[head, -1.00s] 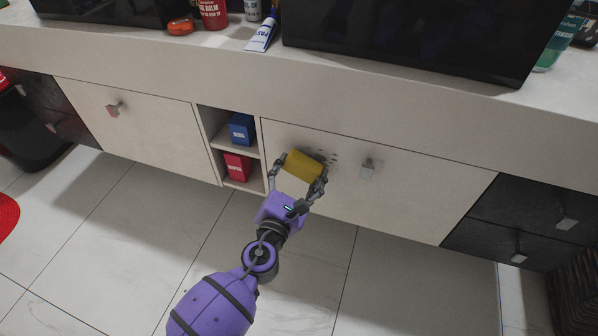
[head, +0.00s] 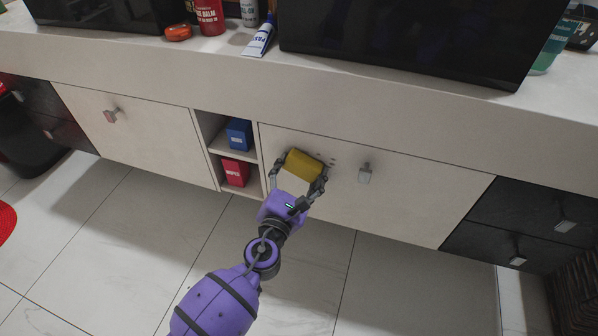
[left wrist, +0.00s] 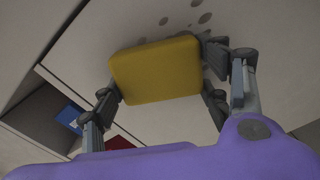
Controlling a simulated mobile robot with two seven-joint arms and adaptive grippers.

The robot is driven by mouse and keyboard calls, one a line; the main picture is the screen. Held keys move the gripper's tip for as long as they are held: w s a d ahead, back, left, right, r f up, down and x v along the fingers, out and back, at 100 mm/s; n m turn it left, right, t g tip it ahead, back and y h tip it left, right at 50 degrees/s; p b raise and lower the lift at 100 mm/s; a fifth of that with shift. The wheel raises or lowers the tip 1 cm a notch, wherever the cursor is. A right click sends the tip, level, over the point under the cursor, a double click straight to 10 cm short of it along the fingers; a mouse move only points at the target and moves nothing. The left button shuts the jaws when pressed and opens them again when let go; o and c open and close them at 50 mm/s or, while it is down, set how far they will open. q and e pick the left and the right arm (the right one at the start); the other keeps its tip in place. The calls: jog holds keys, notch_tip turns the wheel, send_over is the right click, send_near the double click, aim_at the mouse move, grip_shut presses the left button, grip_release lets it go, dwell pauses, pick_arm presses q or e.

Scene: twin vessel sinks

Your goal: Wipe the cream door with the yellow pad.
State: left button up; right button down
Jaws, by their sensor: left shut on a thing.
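In the left wrist view the pad (left wrist: 157,70) sits between the two fingers, in front of the door (left wrist: 258,40). Whether the pad touches the door is hidden. Several dark spots (left wrist: 193,18) show on the door beside the pad; in the head view they lie just right of it. My right gripper is not in view.
An open cubby left of the door holds a blue box (head: 239,134) and a red box (head: 235,172). Another cream door (head: 140,130) is farther left. Black drawers (head: 520,225) are at right. The tiled floor (head: 385,285) below is clear.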

aim_at(312, 175)
pick_arm(q)
jog(key=shift+s+d, duration=0.35)
jog(key=shift+d, duration=0.6)
jog(key=shift+s+d, duration=0.3)
jog(key=shift+d, duration=0.6)
jog(key=shift+s+d+p, duration=0.15)
jog(key=shift+s+d, duration=0.1)
jog(key=shift+d, duration=0.6)
jog(key=shift+s+d+p, duration=0.15)
jog(key=shift+s+d, duration=0.05)
jog(key=shift+d, duration=0.65)
jog(key=shift+s+d, duration=0.1)
jog(key=shift+w+a+r, duration=0.1)
jog(key=shift+w+a, duration=0.2)
jog(key=shift+a, duration=0.4)
jog(key=shift+w+a+f, duration=0.1)
jog(key=shift+w+a, duration=0.15)
jog(key=shift+a, duration=0.4)
jog(key=shift+w+a+r, duration=0.1)
jog(key=shift+w+a, duration=0.2)
jog(key=shift+a, duration=0.4)
jog(key=shift+w+a, duration=0.25)
jog(key=shift+a, duration=0.65)
jog(key=shift+w+a, duration=0.25)
jog(key=shift+a, duration=0.6)
jog(key=shift+p+v, duration=0.65)
jog(key=shift+v, duration=1.75)
jog(key=shift+s, duration=0.7)
